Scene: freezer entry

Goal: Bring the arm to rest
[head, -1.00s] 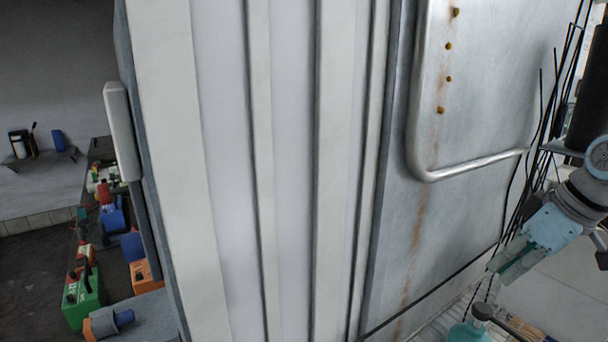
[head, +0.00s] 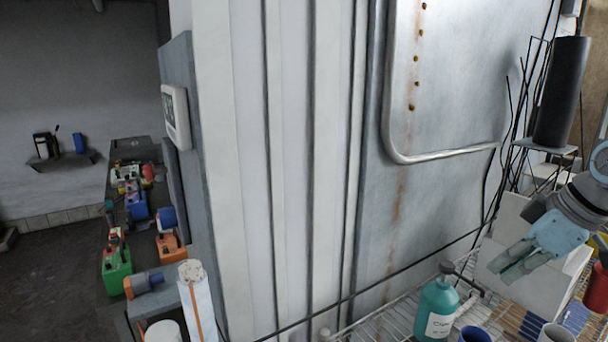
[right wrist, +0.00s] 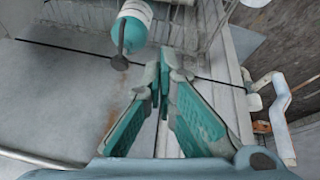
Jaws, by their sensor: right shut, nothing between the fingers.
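My right gripper (head: 508,265) is at the right of the head view, pale blue with grey-green fingers pointing down and left. It is shut and empty, in front of a white box-like block and above a wire shelf. In the right wrist view its fingertips (right wrist: 164,72) meet, with teal pads below them. A teal bottle (head: 437,308) with a grey cap and white label stands below and left of the gripper, apart from it. The bottle also shows in the right wrist view (right wrist: 131,30). My left gripper is not in view.
A steel door panel (head: 440,90) with a curved metal bar (head: 400,157) stands left of my right arm. A ribbed white wall edge (head: 290,170) fills the middle. The wire shelf (head: 400,320) holds cups and other items. A left counter holds several coloured tools, including a green case (head: 117,275).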

